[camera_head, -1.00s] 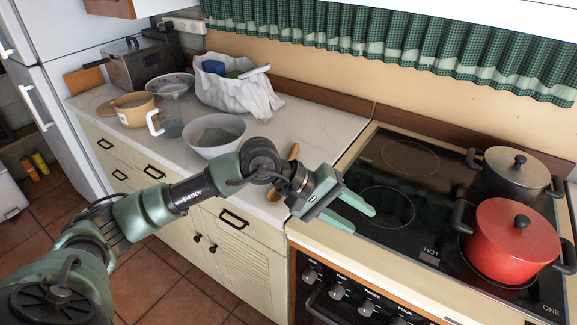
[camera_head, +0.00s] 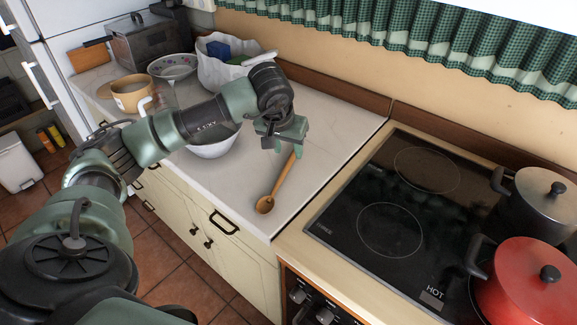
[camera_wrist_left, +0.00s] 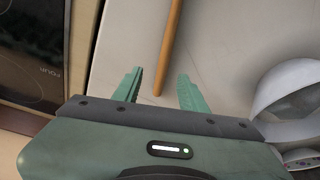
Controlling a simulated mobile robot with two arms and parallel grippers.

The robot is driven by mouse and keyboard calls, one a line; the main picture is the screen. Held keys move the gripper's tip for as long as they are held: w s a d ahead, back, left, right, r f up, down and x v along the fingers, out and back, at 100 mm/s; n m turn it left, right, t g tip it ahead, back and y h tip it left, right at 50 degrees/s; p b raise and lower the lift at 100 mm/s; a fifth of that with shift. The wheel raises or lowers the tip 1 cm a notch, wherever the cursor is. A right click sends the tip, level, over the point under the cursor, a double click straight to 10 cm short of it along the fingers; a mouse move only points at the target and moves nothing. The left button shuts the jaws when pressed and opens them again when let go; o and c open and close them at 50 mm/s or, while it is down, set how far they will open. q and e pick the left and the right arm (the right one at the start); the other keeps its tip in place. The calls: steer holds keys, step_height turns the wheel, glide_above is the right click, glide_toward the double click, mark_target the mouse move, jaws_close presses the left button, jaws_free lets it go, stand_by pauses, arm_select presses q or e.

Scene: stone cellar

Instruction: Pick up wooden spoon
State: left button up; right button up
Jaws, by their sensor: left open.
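The wooden spoon (camera_head: 279,187) lies on the pale countertop, its bowl toward the front edge near the stove and its handle running back under my left gripper. My left gripper (camera_head: 287,148) is above the handle end, pointing down, with its green fingers open. In the left wrist view the spoon's handle (camera_wrist_left: 170,45) lies between the two open fingers (camera_wrist_left: 160,90), closer to one of them, and the gripper is empty. The handle's far end is partly hidden by the gripper in the head view. My right gripper is not in view.
A white bowl (camera_head: 213,147) stands left of the spoon, partly behind my arm. The black cooktop (camera_head: 385,200) is to the right, with a red pot (camera_head: 520,285) and a grey pot (camera_head: 535,205). Counter around the spoon is clear.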

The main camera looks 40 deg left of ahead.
mark_target(290, 159)
arm_select(q)
steer(key=shift+a+f, duration=0.1)
steer(key=shift+f, duration=0.3)
steer(key=p+x, duration=0.1)
steer(key=x, duration=0.1)
steer(key=p+x, duration=0.1)
steer(key=x, duration=0.2)
steer(key=shift+w+a, duration=0.25)
jaws_close()
